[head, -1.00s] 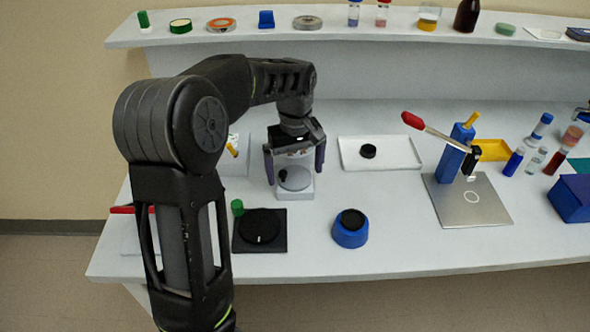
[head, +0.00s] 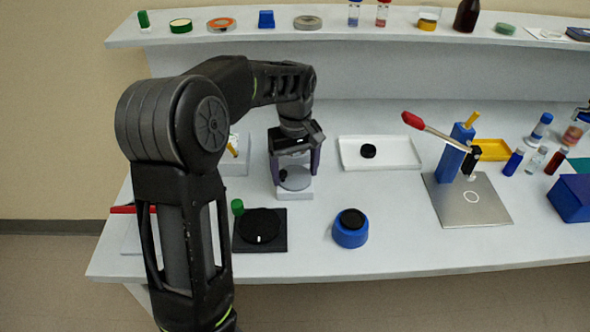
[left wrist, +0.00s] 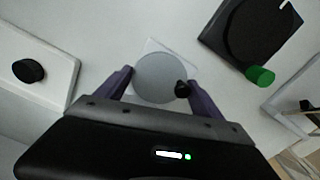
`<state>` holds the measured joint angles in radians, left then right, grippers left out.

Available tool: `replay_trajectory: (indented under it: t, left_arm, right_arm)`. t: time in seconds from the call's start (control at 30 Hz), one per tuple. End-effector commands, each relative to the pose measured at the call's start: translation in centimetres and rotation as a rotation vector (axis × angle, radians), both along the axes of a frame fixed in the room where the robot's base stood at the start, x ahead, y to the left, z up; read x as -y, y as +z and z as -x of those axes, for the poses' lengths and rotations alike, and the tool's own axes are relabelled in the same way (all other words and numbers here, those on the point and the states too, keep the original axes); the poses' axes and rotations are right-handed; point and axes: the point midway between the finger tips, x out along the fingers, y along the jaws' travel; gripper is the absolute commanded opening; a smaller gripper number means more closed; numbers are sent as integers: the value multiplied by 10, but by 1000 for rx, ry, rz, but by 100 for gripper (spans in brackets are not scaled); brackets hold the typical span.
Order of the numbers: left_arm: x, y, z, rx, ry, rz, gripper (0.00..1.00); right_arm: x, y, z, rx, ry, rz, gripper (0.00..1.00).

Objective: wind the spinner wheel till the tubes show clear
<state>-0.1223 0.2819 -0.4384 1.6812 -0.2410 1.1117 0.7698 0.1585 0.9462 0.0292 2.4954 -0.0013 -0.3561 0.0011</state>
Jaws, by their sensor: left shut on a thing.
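The spinner wheel is a grey disc (head: 297,180) with a small black knob (head: 283,175), on a pale base (head: 294,194). In the left wrist view the disc (left wrist: 158,78) lies between my left gripper's fingers, and the knob (left wrist: 182,89) is beside the right-hand finger. My left gripper (head: 294,168) points down over the wheel and is shut on it, one finger at each side. Several capped tubes (head: 537,160) stand at the right of the bench; some contents look coloured, others pale. My right gripper is out of view.
A black square plate with a round disc (head: 260,229) and a green knob (head: 237,207) is in front of the wheel. A blue round pot (head: 350,232) stands to its right. A white tray (head: 400,153) and a lever press (head: 466,200) are further right.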

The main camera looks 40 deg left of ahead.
Motion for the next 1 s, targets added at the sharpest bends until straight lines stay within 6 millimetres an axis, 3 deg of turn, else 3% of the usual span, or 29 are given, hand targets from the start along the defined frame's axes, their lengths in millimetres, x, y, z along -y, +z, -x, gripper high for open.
replay_trajectory:
  t: [0.1, 0.57, 1.0]
  left_arm:
    - [0, 0, 0, 0, 0, 0, 37]
    - [-1, 1, 0, 1, -72, -1, 37]
    - [-2, 1, 1, 1, -391, -1, 37]
  right_arm:
    - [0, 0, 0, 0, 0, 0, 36]
    - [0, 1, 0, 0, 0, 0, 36]
    - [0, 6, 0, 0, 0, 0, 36]
